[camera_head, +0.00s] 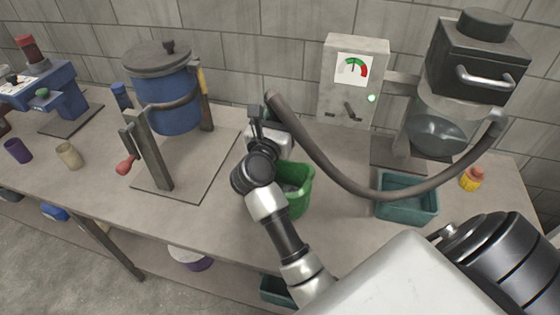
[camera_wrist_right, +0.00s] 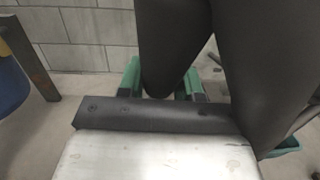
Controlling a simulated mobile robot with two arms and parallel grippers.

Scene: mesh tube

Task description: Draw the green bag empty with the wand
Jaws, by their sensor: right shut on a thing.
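The green bag (camera_head: 302,196) stands open on the bench near the middle of the head view. Some grey contents show inside, but my wrist covers much of its mouth. My right gripper (camera_head: 258,118) is behind the bag, shut on the dark wand (camera_head: 272,101) at the end of the thick hose (camera_head: 340,177). In the right wrist view the wand (camera_wrist_right: 165,45) sits between the fingers (camera_wrist_right: 163,88). The wand's lower tip is hidden, so I cannot tell whether it reaches into the bag. My left gripper is out of view.
The hose sags across the bench to the vacuum machine (camera_head: 475,60) at right. A gauge box (camera_head: 352,95) stands behind. A blue lidded pot (camera_head: 165,100) is at left.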

